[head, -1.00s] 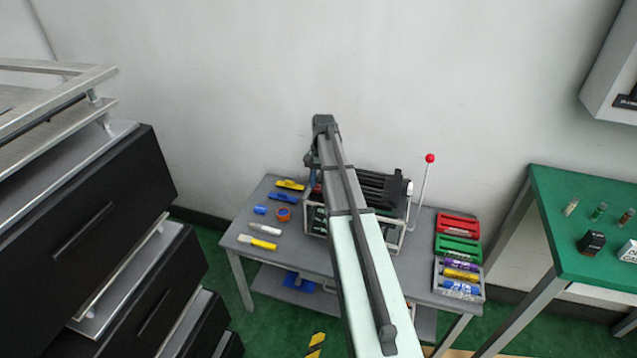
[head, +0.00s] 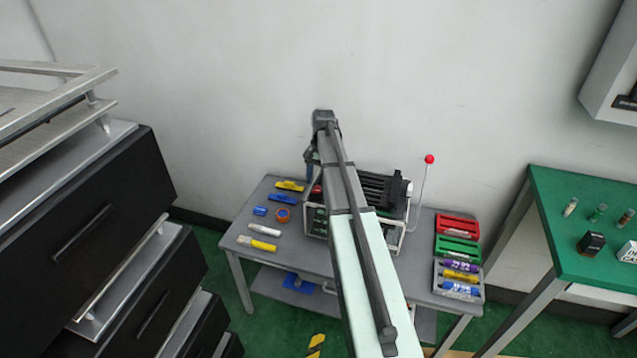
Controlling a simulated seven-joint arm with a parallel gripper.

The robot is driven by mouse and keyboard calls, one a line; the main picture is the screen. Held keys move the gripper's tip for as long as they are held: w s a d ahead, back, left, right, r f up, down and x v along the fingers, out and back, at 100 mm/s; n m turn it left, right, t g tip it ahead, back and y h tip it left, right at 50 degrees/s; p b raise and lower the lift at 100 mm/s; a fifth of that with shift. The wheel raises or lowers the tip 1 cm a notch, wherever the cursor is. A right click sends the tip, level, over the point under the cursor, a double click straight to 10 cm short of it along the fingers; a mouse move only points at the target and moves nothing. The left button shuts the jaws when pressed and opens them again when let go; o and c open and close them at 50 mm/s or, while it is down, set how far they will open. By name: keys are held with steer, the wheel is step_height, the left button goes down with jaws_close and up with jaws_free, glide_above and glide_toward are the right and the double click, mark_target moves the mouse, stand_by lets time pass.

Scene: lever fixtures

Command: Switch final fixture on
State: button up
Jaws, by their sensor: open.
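The lever fixture is a black ribbed unit (head: 380,187) in a silver frame on the grey table. A thin lever with a red ball knob (head: 430,159) stands at its right side, nearly upright and leaning slightly right. Another small red part (head: 317,190) shows at its left, partly hidden by my arm. My arm reaches over the table and covers part of the fixture. My gripper (head: 311,170) hangs below the wrist at the fixture's left side, open. My arm hides most of it, so I cannot tell whether it touches anything. It is well left of the red-knobbed lever.
The grey table (head: 262,197) holds tape, markers and tools at left, and red and green trays (head: 457,226) with markers at right. Black drawers (head: 90,235) stand at far left. A green table (head: 560,230) with small items is at right. A plain wall is behind.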

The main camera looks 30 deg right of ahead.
steer(key=v, duration=1.2)
steer(key=s+a+f+n, duration=0.2)
steer(key=s+a+f, duration=0.1)
steer(key=a+f, duration=0.25)
steer(key=s+a+f+n+h, duration=0.1)
steer(key=s+a+f, duration=0.2)
steer(key=a+f, duration=0.3)
steer(key=s+a+f+n, duration=0.2)
steer(key=s+a+f, duration=0.25)
steer(key=f, duration=0.25)
steer(key=s+a+f+n+t, duration=0.2)
steer(key=s+a+f+n, duration=0.2)
steer(key=s+a+f, duration=0.7)
steer(key=s+f+g, duration=0.3)
steer(key=s+f, duration=0.7)
steer(key=s, duration=0.5)
steer(key=s+f+g, duration=0.4)
steer(key=s+f, duration=0.5)
steer(key=s, duration=0.6)
steer(key=shift+s+d+f+h, duration=0.2)
steer(key=shift+d+f+h, duration=0.15)
steer(key=shift+f+h, duration=0.05)
